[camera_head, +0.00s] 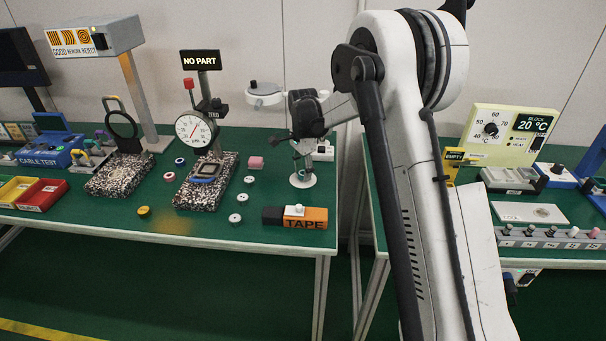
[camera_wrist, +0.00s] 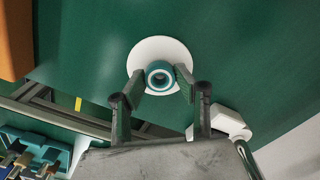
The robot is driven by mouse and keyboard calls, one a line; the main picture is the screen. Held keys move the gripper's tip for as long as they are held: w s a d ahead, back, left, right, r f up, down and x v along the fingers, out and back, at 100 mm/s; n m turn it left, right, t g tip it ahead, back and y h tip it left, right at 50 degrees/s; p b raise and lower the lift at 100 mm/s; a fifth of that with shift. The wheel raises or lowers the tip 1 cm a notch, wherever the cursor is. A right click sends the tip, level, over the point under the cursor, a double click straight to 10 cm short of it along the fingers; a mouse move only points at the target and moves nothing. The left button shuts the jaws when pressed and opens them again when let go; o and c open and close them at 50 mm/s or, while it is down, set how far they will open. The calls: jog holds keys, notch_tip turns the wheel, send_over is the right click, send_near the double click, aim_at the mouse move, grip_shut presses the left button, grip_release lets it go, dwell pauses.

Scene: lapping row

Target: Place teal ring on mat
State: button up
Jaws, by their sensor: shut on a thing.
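The teal ring (camera_wrist: 159,76) sits between the fingertips of my gripper (camera_wrist: 160,82) in the wrist view, its dark hole facing the camera. Both fingers are closed on its sides. A round white disc (camera_wrist: 160,45), which looks like the mat, lies directly behind the ring on the green table. In the head view, my gripper (camera_head: 302,168) points down over the white disc (camera_head: 302,182). The ring is too small to make out there. I cannot tell whether the ring touches the disc.
The table's right edge is close.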

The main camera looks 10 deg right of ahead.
jog(key=shift+f, duration=0.35)
jog(key=shift+f, duration=0.15)
jog(key=o, duration=1)
jog(key=shift+o, duration=0.2)
